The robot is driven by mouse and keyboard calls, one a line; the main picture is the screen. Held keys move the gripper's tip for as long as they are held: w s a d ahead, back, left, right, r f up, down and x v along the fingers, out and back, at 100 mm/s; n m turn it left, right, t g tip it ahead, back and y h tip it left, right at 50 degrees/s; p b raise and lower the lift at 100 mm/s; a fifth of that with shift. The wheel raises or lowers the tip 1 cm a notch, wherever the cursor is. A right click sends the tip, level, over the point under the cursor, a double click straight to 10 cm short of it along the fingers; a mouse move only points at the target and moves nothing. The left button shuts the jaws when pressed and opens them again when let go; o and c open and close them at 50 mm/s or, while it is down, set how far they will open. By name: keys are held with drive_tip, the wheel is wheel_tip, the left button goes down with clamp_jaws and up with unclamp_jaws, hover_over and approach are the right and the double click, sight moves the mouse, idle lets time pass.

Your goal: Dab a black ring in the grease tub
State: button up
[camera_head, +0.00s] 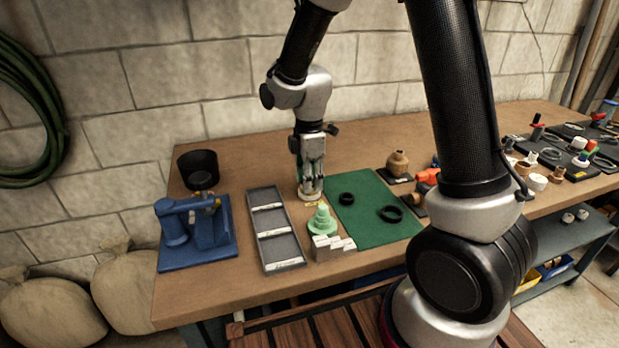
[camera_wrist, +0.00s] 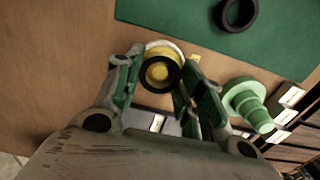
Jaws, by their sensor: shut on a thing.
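My gripper (camera_head: 311,187) points down over the grease tub (camera_head: 308,196), left of the green mat. In the wrist view my gripper (camera_wrist: 162,76) is shut on a black ring (camera_wrist: 160,86). The ring lies over the tub (camera_wrist: 170,46), a round pale-rimmed tub with yellow grease showing through and behind the ring. I cannot tell whether the ring touches the grease. In the head view the held ring is hidden. Two other black rings, a smaller one (camera_head: 347,199) and a larger one (camera_head: 390,214), lie flat on the green mat (camera_head: 365,232).
A pale green stepped cone (camera_head: 322,222) and white blocks (camera_head: 331,250) stand in front of the tub. A grey compartment tray (camera_head: 282,247) lies left of them. A blue fixture (camera_head: 187,226) and a black bin (camera_head: 198,164) are at far left. A brown pot (camera_head: 397,163) stands behind the mat.

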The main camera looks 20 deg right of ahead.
drive_tip(key=shift+r, duration=3.5)
